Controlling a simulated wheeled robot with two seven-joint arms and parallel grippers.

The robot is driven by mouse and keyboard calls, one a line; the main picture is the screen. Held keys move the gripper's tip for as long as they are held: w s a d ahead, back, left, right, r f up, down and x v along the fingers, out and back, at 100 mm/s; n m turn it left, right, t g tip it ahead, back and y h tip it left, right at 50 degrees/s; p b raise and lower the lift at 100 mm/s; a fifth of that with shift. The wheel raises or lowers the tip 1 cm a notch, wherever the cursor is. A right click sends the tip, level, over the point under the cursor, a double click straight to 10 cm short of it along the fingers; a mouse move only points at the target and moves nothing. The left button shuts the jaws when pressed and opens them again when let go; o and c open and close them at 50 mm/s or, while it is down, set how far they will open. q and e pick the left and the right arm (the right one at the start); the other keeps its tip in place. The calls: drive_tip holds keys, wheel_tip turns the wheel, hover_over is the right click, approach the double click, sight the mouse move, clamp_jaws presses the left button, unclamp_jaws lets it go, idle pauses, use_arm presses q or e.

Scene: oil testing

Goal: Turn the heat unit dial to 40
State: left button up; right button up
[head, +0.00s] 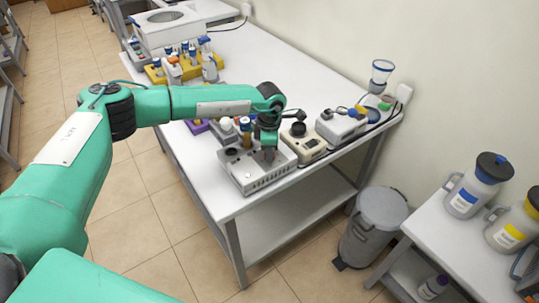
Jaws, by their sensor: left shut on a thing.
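A light grey box with a slotted front (259,178), which looks like the heat unit, stands near the front corner of the white table. A dark round part (232,152) shows on its top left. My left gripper (268,155) points down onto the right part of the box's top. It is shut on what looks like the heat unit dial, which the fingers hide. No scale or number on the dial can be read. My right gripper is out of view.
A beige device with a black top (304,142) and a white device (342,125) stand close to the right. Small bottles (226,127) stand just behind my gripper. A yellow rack (172,72) is farther back. A grey bin (377,225) stands on the floor.

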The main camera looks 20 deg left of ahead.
use_arm(q)
drive_tip(key=shift+r, duration=0.1)
idle(0.5)
drive_tip(key=o, duration=1)
drive_tip(key=shift+c, duration=0.2)
wheel_tip(320, 180, up, 14)
drive_tip(key=b, duration=0.4)
